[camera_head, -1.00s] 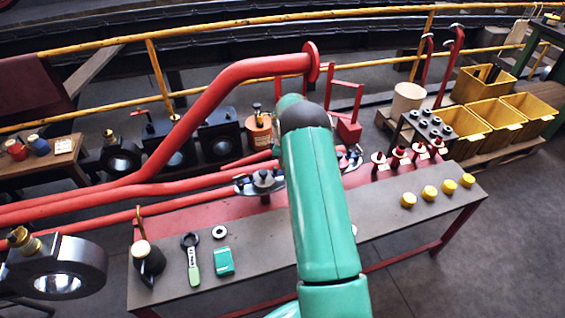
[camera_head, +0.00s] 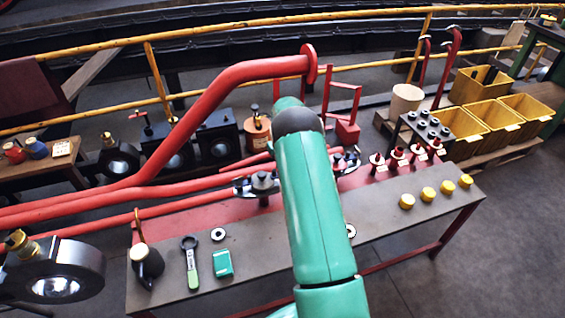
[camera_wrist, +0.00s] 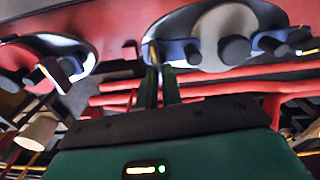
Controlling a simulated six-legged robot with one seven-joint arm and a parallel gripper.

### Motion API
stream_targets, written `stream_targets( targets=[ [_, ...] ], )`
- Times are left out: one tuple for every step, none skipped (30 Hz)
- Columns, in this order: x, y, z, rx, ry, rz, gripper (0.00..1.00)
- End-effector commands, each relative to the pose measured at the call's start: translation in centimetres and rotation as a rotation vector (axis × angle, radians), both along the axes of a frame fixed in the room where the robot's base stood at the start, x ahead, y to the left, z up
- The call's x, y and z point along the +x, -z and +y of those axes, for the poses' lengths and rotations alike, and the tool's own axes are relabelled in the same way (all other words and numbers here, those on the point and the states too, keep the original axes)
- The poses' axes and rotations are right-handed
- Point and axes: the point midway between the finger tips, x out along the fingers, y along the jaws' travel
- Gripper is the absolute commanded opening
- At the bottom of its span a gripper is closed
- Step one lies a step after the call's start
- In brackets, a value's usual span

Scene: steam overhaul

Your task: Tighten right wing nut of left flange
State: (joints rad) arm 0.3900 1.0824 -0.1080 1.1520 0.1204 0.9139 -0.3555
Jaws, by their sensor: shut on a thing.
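The left flange (camera_head: 264,185) is a pale plate with a dark central knob on the red pipework, left of my green arm in the head view. In the wrist view the same flange (camera_wrist: 222,35) fills the upper right. Its right wing nut (camera_wrist: 178,52) is blue and shows on the picture's left side of that flange. My gripper (camera_wrist: 161,75) has its two green fingers close together at this wing nut, shut on it. The contact itself is partly hidden. In the head view my arm hides the gripper. Another flange (camera_wrist: 75,50) shows at the wrist view's left.
The bench (camera_head: 300,245) carries a wrench (camera_head: 190,262), a green box (camera_head: 222,263), a black oil can (camera_head: 148,262) and several yellow caps (camera_head: 428,193). A red pipe (camera_head: 215,95) arches above, left of my arm. Yellow bins (camera_head: 487,118) stand at the right.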

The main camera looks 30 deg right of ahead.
Motion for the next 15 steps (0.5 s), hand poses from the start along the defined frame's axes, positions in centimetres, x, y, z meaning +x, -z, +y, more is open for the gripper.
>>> stream_targets(
  targets=[
    [0.1,-0.13,-0.04,0.0,0.024,-0.002,0.0],
    [0.08,-0.13,-0.06,-0.001,0.036,-0.002,0.0],
    [0.08,-0.13,-0.09,-0.001,0.052,-0.002,0.0],
    [0.07,-0.13,-0.11,-0.001,0.063,-0.002,0.0],
    [0.07,-0.14,-0.13,-0.001,0.071,-0.003,0.0],
    [0.07,-0.14,-0.14,-0.001,0.082,-0.003,0.0],
    [0.07,-0.14,-0.15,-0.001,0.09,-0.003,0.0],
    [0.07,-0.14,-0.16,-0.001,0.095,-0.003,0.0],
    [0.06,-0.14,-0.17,-0.001,0.101,-0.003,0.0],
    [0.07,-0.15,-0.17,-0.001,0.104,-0.003,0.0],
    [0.07,-0.15,-0.18,-0.001,0.107,-0.003,0.0],
    [0.07,-0.15,-0.18,-0.001,0.109,-0.003,0.0],
    [0.07,-0.15,-0.18,-0.001,0.111,-0.003,0.0],
    [0.07,-0.15,-0.19,-0.001,0.112,-0.003,0.0],
    [0.07,-0.15,-0.19,-0.001,0.112,-0.003,0.0]
  ],
)
